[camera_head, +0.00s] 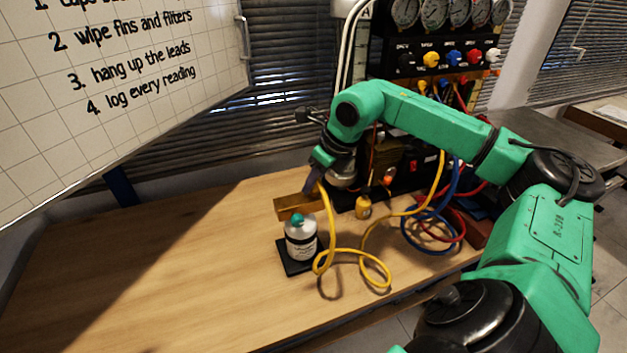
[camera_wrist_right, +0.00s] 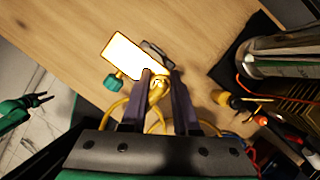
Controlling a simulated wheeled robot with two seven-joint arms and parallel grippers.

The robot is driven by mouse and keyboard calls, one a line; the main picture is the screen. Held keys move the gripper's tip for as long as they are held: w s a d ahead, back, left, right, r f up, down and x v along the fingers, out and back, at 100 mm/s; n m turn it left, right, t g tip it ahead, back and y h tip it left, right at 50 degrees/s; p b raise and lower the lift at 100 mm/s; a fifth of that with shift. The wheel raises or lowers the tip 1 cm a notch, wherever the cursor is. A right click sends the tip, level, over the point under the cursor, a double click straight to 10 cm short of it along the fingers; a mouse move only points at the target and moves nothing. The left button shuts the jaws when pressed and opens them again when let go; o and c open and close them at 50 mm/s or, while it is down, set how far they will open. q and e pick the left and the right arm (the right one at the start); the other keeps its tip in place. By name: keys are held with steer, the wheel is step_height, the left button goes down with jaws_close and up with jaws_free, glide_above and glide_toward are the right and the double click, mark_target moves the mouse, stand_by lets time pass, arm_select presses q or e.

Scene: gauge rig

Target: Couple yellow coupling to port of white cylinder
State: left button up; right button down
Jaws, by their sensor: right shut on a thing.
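The white cylinder (camera_head: 301,243) stands upright on a black base (camera_head: 289,263) on the wooden bench. A teal knob (camera_head: 297,219) and a brass-coloured block (camera_head: 292,206) are at its top. The block (camera_wrist_right: 124,55) and knob (camera_wrist_right: 113,82) show in the right wrist view, the block glaring bright. My right gripper (camera_head: 311,187) is above and behind the block. It is shut on the yellow coupling (camera_wrist_right: 158,86), at the end of a yellow hose (camera_head: 329,225). The coupling looks close to the block; I cannot tell whether they touch. My left gripper (camera_wrist_right: 42,100) shows small at the left, its opening unclear.
Looped yellow, blue (camera_head: 427,238) and red hoses lie right of the cylinder. A small yellow bottle-like thing (camera_head: 363,208) stands near the dark gauge panel (camera_head: 437,48). A whiteboard (camera_head: 120,90) hangs back left. The bench's left part is clear.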

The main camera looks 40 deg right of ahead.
steer(key=shift+f, duration=0.15)
stand_by(0.6)
steer(key=shift+c, duration=1.3)
jaws_free()
steer(key=shift+s+d+r, duration=0.1)
steer(key=shift+s+r, duration=0.1)
steer(key=shift+r, duration=0.3)
steer(key=v, duration=1.3)
steer(key=shift+s+r+b, duration=0.15)
steer(key=shift+r+b, duration=0.15)
steer(key=shift+b, duration=0.15)
